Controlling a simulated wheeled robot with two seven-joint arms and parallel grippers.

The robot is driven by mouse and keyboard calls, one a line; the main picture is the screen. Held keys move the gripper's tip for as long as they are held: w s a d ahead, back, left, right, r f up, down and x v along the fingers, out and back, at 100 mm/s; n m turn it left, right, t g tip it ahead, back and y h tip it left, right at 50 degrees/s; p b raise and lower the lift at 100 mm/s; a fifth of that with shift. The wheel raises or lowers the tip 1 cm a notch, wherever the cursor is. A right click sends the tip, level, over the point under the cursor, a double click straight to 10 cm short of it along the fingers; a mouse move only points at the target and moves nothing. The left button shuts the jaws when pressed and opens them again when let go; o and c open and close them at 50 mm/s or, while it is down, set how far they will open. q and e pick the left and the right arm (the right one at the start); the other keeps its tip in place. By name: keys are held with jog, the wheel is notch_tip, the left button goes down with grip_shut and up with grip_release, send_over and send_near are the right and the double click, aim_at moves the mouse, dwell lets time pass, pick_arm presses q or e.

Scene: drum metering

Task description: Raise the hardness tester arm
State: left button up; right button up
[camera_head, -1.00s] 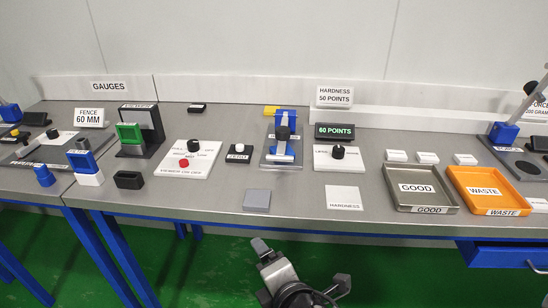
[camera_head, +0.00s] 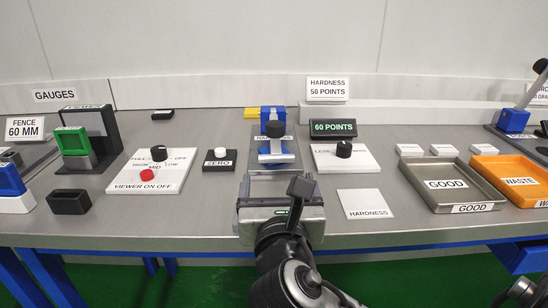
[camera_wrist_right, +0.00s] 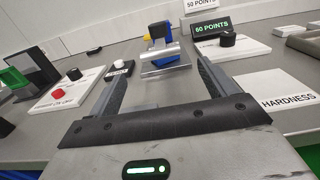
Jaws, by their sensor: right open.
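The hardness tester (camera_head: 272,160) stands on the bench in the middle of the head view, with a blue upright, a black knob (camera_head: 275,129) and a blue-and-silver lower part on a grey plate. It also shows in the right wrist view (camera_wrist_right: 160,52), beyond my fingers. I cannot tell from these frames how high its arm stands. My right gripper (camera_head: 273,188) is open over the bench's front part, just in front of the tester and apart from it. Its two fingers (camera_wrist_right: 163,78) point towards the tester with nothing seen between them. My left gripper is out of view.
A display (camera_head: 333,128) reading 60 POINTS and a white knob panel (camera_head: 345,164) stand right of the tester. A ZERO button box (camera_head: 219,160) is at its left. A HARDNESS card (camera_head: 365,204), the GOOD tray (camera_head: 440,172) and the orange WASTE tray (camera_head: 508,168) lie further right.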

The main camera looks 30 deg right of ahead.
aim_at(276, 155)
jog(key=b+x, duration=0.1)
jog(key=x, duration=0.9)
jog(key=shift+w, duration=0.1)
jog(key=shift+w+d, duration=0.4)
jog(key=shift+w, duration=0.2)
